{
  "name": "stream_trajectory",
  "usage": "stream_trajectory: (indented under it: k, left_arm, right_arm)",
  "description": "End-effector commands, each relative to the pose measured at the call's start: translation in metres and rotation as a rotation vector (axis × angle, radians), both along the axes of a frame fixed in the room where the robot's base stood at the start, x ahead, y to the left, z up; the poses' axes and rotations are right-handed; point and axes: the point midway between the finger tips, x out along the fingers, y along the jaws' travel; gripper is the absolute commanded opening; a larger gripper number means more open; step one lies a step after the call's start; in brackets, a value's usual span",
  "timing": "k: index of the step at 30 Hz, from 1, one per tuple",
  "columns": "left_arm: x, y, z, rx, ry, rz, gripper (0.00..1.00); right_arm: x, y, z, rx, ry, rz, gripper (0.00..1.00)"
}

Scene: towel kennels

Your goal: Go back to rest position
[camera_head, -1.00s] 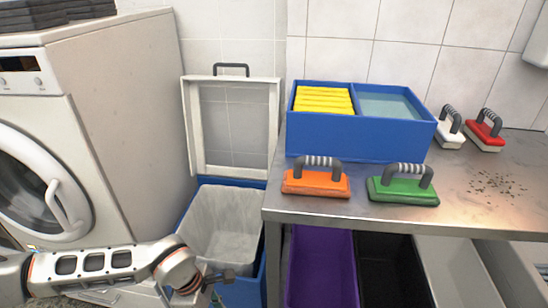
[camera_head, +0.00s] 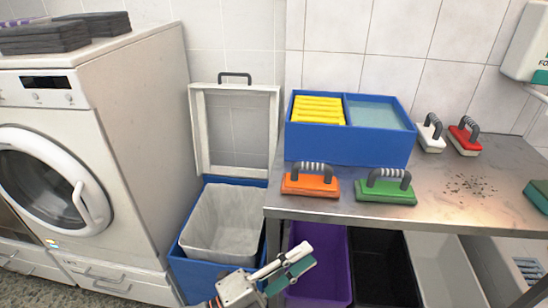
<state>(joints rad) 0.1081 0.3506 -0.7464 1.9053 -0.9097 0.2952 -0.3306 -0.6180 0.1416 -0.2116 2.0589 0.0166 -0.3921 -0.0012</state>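My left gripper (camera_head: 297,258) is at the bottom centre, in front of the purple bin and below the table edge. A teal, flat piece shows along its fingers; I cannot tell whether it is part of the gripper or something held, or whether the fingers are open or shut. My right gripper is not in view. On the steel table (camera_head: 330,205) stand an orange scrubber (camera_head: 310,185) and a green scrubber (camera_head: 386,190), with a white one (camera_head: 431,140) and a red one (camera_head: 464,142) farther back.
A blue box (camera_head: 345,148) with yellow cloths (camera_head: 318,110) stands on the table. A blue bin (camera_head: 208,276) with a white liner and raised lid is left of it. A washing machine (camera_head: 150,130) stands left; purple (camera_head: 320,260) and black (camera_head: 385,265) bins sit under the table.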

Motion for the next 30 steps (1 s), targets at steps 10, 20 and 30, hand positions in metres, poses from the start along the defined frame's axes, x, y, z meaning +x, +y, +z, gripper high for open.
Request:
stream_trajectory:
  k: [10, 20, 30]
  left_arm:
    - [0.006, 0.149, -0.112, -0.375, 0.806, 0.519, 0.24]
    - [-0.092, 0.245, -0.221, -0.587, 1.313, 0.856, 0.24]
    - [-0.111, 0.257, -0.236, -0.617, 1.384, 0.904, 0.24]
  right_arm:
    - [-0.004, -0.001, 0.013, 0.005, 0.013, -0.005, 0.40]
    - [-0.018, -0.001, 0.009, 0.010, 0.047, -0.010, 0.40]
    - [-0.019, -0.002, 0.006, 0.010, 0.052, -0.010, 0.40]
